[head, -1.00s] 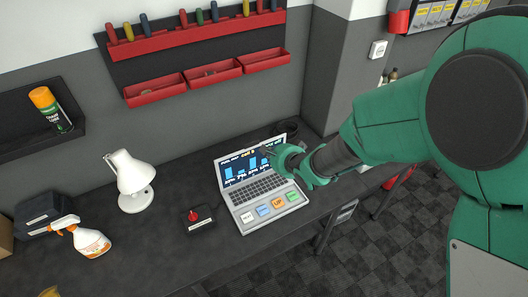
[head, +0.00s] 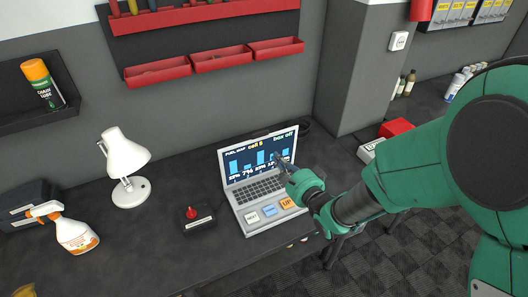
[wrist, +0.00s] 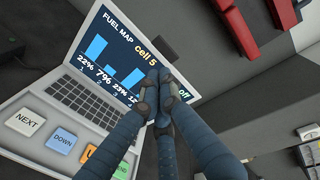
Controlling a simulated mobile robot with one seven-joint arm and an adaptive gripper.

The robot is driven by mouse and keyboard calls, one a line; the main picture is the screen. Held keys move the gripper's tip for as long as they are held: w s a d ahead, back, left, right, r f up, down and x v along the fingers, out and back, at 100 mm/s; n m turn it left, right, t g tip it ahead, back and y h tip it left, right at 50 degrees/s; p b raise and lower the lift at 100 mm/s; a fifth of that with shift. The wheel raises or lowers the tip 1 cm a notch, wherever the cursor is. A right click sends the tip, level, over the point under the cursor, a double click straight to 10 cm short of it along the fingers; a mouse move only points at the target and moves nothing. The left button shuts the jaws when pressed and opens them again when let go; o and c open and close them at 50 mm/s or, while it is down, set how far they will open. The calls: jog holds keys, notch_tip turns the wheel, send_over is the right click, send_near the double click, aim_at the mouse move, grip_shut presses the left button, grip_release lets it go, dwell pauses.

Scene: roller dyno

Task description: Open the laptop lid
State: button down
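The laptop (head: 258,188) stands on the dark bench with its lid raised, and its lit screen (head: 252,160) shows a fuel map with blue bars. The wrist view also shows the screen (wrist: 122,62) and the silver base (wrist: 62,115). My gripper (head: 279,158) is in front of the right part of the screen, above the keyboard's right side. In the wrist view my gripper's fingers (wrist: 158,88) are together at the tips with nothing visible between them. They hide part of the screen's right side. I cannot tell whether they touch the lid.
A joystick box (head: 198,218) and a white lamp (head: 124,165) stand left of the laptop. A spray bottle (head: 72,232) is at the far left. Red wall trays (head: 220,60) hang above. The bench is clear in front of the lamp.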

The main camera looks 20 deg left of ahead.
aim_at(260, 135)
jog(key=shift+s+d+f+t+y+b, duration=0.25)
jog(key=shift+d+f+b, duration=0.2)
jog(key=shift+b, duration=0.5)
jog(key=shift+s+d+f+t+y+b, duration=0.15)
jog(key=shift+s+d+f+t+b, duration=0.3)
jog(key=shift+b, duration=0.5)
jog(key=shift+w+a, duration=0.15)
jog(key=shift+w, duration=0.05)
jog(key=b+x, duration=0.1)
jog(key=x, duration=1.3)
jog(key=shift+s, duration=0.1)
jog(key=shift+r, duration=0.1)
jog(key=shift+w+a+r+g+p, duration=0.15)
jog(key=shift+w+a+g+p, duration=0.15)
jog(key=shift+w+a+p, duration=0.35)
jog(key=shift+g+h, duration=0.3)
jog(key=shift+h, duration=0.2)
jog(key=x, duration=0.4)
jog(key=shift+w+a, duration=0.2)
jog(key=shift+w, duration=0.05)
jog(key=shift+r+p, duration=0.1)
jog(key=shift+p, duration=0.2)
jog(key=shift+s+d, duration=0.15)
